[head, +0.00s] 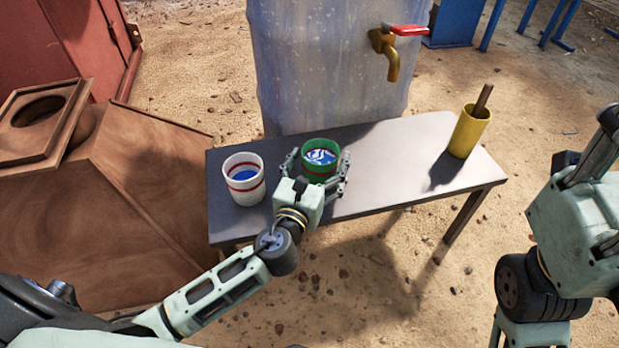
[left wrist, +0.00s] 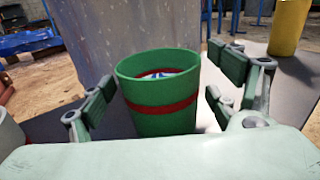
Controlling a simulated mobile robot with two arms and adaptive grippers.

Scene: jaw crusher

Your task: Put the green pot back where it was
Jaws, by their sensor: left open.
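The green pot (head: 320,156) with a red band stands upright on the table, with blue and white contents showing at its top. It also shows in the left wrist view (left wrist: 162,115). My left gripper (head: 318,165) is open, with one finger on each side of the pot. In the left wrist view, gaps show between the pot and the fingers (left wrist: 160,95). My right arm is at the right edge of the head view; its fingertips are not clearly visible.
A white pot (head: 243,184) with red bands and blue contents stands left of the green pot. A yellow cup (head: 468,132) holding a brown stick stands at the table's right end. A large barrel (head: 325,60) with a brass tap (head: 388,50) is behind. The table (head: 405,160) is clear between the green pot and yellow cup.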

